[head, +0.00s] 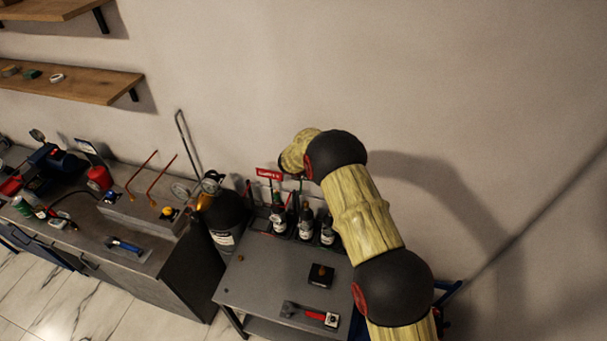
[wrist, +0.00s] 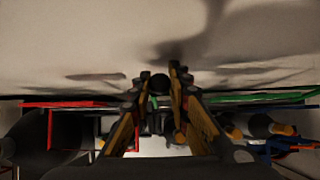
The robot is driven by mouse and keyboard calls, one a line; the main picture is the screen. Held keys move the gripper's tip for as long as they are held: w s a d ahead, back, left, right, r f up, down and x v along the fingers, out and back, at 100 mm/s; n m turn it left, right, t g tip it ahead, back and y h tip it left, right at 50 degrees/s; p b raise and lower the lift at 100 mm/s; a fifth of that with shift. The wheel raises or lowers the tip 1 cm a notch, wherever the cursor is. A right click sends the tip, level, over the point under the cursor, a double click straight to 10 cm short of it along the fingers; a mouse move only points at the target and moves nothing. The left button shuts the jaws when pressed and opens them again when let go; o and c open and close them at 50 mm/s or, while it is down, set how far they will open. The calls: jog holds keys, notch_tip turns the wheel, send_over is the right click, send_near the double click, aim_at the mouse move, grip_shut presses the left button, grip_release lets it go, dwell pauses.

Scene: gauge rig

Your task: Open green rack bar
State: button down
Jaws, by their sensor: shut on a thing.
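The green rack bar (wrist: 250,98) shows in the wrist view as a thin green strip running right from my fingers, in front of the pale wall. My gripper (wrist: 160,90) is in the middle of the wrist view, its two fingers on either side of a round black knob (wrist: 160,82). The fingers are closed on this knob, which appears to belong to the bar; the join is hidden. In the head view my arm's bend covers the gripper and most of the bar. Dark bottles (head: 305,225) stand upright in the rack beneath.
The rack stands at the back of a grey table (head: 255,280), under a red sign (head: 268,174). A black box (head: 320,275) and a red-handled hammer (head: 310,314) lie in front. A dark gas cylinder (head: 225,220) stands left. The wall is close behind.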

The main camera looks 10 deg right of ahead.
jog(key=shift+d+f, duration=0.1)
jog(key=shift+f, duration=0.15)
jog(key=c, duration=1.7)
grip_release()
jog(key=shift+f, duration=0.1)
jog(key=shift+o, duration=0.2)
jog(key=shift+r, duration=0.4)
jog(key=v, duration=1.1)
jog(key=shift+s, duration=0.2)
